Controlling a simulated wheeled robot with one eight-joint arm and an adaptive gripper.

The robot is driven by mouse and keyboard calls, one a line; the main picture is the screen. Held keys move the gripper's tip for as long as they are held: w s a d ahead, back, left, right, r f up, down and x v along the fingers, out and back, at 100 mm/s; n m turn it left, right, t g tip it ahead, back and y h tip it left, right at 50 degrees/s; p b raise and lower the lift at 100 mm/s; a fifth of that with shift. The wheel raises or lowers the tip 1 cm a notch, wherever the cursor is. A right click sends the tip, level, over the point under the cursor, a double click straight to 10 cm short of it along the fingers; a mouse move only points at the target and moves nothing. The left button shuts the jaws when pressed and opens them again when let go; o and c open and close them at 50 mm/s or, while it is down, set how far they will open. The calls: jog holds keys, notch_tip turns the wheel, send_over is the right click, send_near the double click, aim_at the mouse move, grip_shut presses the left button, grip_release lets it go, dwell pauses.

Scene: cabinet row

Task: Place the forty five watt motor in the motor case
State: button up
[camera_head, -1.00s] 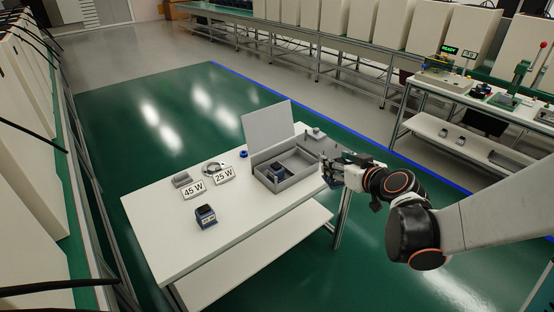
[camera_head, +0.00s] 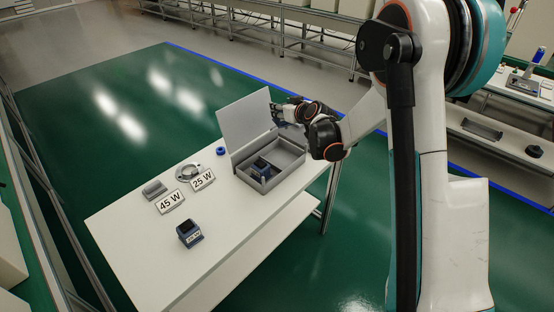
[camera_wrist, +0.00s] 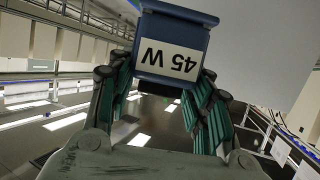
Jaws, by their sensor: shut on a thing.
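My gripper (camera_head: 276,113) is beside the right edge of the raised lid, above the back of the motor case (camera_head: 292,175). In the wrist view my gripper (camera_wrist: 160,95) is shut on a blue motor (camera_wrist: 172,42) labelled 45 W, upside down in that picture. A dark blue motor (camera_head: 260,168) sits in the case's left compartment; the right compartment looks empty.
Another blue motor (camera_head: 189,234) stands on the white table (camera_head: 150,255); its label is too small to read surely.

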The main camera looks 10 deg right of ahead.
notch_tip(320, 180, down, 18)
jog(key=b, duration=0.6)
jog(key=shift+f, duration=0.15)
jog(key=shift+f, duration=0.15)
jog(key=o, duration=1.5)
jog(key=shift+c, duration=0.2)
